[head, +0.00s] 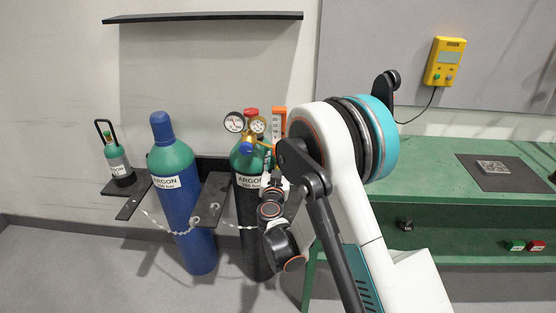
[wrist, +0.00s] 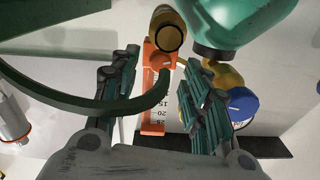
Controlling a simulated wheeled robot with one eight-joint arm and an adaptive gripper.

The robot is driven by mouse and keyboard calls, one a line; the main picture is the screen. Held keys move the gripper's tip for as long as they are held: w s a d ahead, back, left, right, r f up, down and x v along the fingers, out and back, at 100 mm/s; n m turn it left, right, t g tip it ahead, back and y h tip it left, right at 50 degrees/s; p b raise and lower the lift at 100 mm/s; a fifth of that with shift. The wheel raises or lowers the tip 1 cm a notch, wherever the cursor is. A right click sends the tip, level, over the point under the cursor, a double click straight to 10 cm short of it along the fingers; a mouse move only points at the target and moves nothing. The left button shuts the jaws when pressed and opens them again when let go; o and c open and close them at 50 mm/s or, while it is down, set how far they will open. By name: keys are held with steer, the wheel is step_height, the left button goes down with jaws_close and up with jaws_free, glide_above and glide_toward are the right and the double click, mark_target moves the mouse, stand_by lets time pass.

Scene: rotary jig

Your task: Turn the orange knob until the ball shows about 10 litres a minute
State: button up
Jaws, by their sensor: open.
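The flowmeter (head: 279,122) is an orange upright with a white scale, to the right of two round gauges on the argon regulator. In the wrist view it appears upside down, with its orange frame (wrist: 152,118) and scale numbers between my fingers. An orange part with a pale mark, which looks like the knob (wrist: 160,59), lies between the fingertips. My gripper (wrist: 160,62) is open, one finger on each side; I cannot tell whether either touches. In the head view my gripper (head: 273,180) is small and partly hidden below the regulator. I cannot make out the ball.
A dark cylinder with a green top (head: 249,195) carries the regulator; a blue argon cylinder (head: 183,215) stands left. Brass fittings (wrist: 168,28), a blue knob (wrist: 242,106) and a dark curved bar (wrist: 90,108) crowd my fingers. A green bench (head: 430,185) is right.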

steer(key=s, duration=0.4)
steer(key=shift+s+a, duration=0.1)
steer(key=shift+s, duration=0.3)
